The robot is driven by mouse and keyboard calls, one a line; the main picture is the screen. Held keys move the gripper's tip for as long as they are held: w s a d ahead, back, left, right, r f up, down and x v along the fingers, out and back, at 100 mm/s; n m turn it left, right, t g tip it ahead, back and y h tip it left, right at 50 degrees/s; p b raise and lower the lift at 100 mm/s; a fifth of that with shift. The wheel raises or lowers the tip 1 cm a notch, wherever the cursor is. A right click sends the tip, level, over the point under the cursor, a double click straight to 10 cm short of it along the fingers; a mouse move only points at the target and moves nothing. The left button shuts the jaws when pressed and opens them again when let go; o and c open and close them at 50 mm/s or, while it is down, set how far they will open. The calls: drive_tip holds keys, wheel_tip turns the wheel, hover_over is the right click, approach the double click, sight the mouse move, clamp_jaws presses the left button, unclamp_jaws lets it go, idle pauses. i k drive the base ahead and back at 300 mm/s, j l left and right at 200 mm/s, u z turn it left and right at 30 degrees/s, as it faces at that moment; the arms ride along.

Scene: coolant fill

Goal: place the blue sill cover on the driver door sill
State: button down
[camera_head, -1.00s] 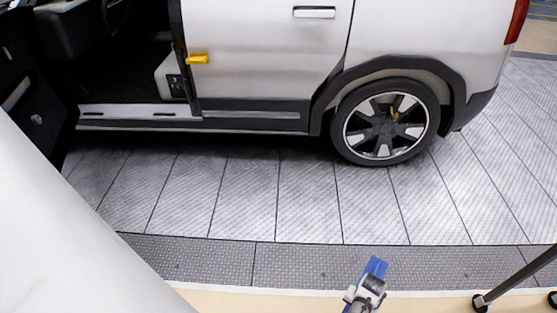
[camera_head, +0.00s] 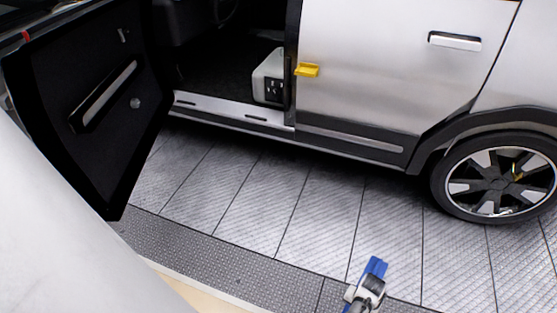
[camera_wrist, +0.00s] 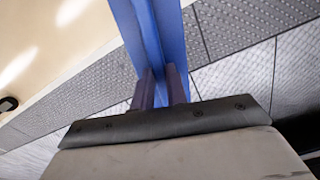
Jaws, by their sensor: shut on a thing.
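The blue sill cover (camera_head: 376,268) is held in my gripper (camera_head: 370,283), low in the head view, above the floor and apart from the car. In the wrist view the blue cover (camera_wrist: 148,32) runs up out of the frame from between the two fingers of my gripper (camera_wrist: 158,76), which are shut on it. The driver door sill (camera_head: 232,113) is the pale strip below the open front doorway, up and to the left of my gripper. The sill is bare.
The open driver door (camera_head: 95,110) stands out on the left, with its lower corner over the floor. A yellow piece (camera_head: 307,71) sticks out at the pillar. The rear wheel (camera_head: 497,180) is at the right. Tiled floor (camera_head: 270,200) between my gripper and the car is clear.

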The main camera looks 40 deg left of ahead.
sight(231, 106)
drive_tip(key=i+j+u, duration=0.2)
drive_tip(key=j, duration=0.2)
drive_tip(key=i+j+u, duration=0.3)
drive_tip(key=i+j, duration=0.55)
drive_tip(key=j, duration=0.2)
drive_tip(key=i+j, duration=0.65)
drive_tip(key=j, duration=0.15)
drive_tip(key=j+u, duration=0.05)
